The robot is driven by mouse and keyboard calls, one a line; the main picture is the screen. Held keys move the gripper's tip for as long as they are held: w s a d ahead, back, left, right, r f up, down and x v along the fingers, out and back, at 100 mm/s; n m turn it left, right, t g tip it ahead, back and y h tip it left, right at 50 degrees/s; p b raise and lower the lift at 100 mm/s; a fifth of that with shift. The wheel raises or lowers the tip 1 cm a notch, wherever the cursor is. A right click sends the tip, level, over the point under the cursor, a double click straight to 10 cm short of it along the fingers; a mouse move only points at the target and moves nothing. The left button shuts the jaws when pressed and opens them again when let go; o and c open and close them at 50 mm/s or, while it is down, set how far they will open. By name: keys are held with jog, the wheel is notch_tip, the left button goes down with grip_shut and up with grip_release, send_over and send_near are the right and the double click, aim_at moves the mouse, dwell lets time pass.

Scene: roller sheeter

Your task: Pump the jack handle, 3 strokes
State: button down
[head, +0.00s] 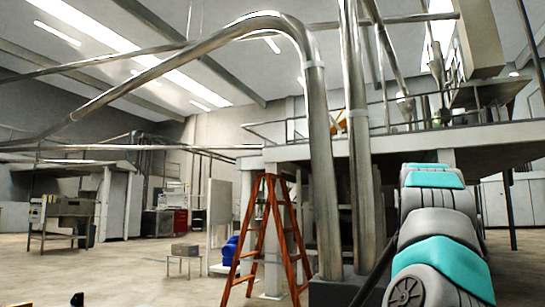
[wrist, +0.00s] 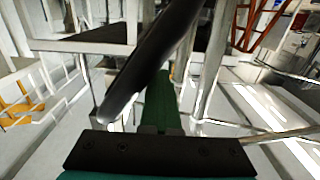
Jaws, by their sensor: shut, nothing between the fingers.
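In the wrist view a thick black bar (wrist: 150,60), which looks like the jack handle, slants from upper right to lower left. It ends at a rounded lower tip left of my gripper. My gripper (wrist: 164,82) appears as a narrow green shape beyond a dark mounting plate, shut and empty. The bar crosses in front of its far end; I cannot tell whether they touch. In the head view a dark slanted bar (head: 376,272) shows beside my teal and grey arm, perhaps the same handle. The jack's body cannot be made out.
An orange stepladder (head: 268,230) stands left of thick metal ducts (head: 322,150). A raised platform (head: 455,137) with railings spans the right. A small low table (head: 184,262) stands farther back. Open floor (head: 120,275) lies at the left.

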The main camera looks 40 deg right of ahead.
jog(key=shift+s+d+f, duration=0.1)
jog(key=shift+s+f, duration=0.15)
jog(key=shift+s, duration=0.15)
jog(key=w+a+r+p, duration=0.3)
jog(key=w+a+p, duration=0.2)
jog(key=w, duration=0.8)
jog(key=w+a+r+p, duration=0.4)
jog(key=w+p, duration=0.5)
jog(key=w, duration=0.5)
jog(key=w+a+r+p, duration=0.3)
jog(key=w+a+p, duration=0.3)
jog(key=w, duration=0.8)
jog(key=shift+w+a+r+p, duration=0.2)
jog(key=shift+a+r+p, duration=0.2)
jog(key=shift+a, duration=0.6)
